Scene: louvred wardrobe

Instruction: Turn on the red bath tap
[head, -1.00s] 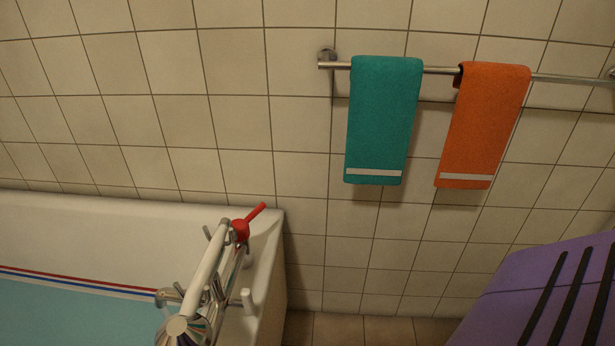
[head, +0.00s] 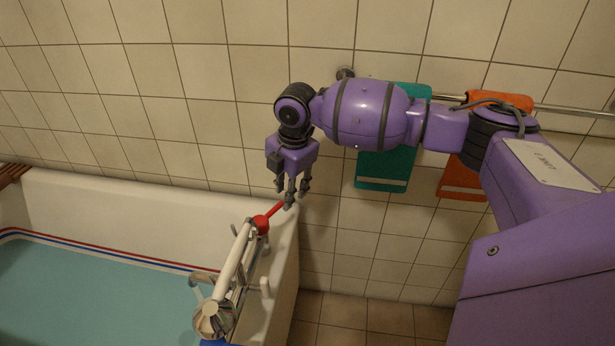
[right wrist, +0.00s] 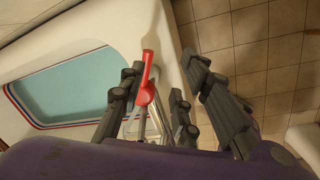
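The red bath tap (head: 262,225) sits at the far end of a chrome and white mixer (head: 234,258) on the tub's rim. Its lever points up and right. My right gripper (head: 290,192) hangs fingers down just above the lever's tip. In the right wrist view the fingers are spread, and the red tap (right wrist: 146,80) shows between the left finger and the other fingers. Whether any finger touches the lever I cannot tell. My left gripper is not in view.
The white bathtub (head: 150,212) holds bluish water. Teal (head: 384,170) and orange (head: 462,180) towels hang on a wall rail behind my right arm. A blue part (head: 214,342) shows at the mixer's near end. Tiled floor (head: 365,320) lies right of the tub.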

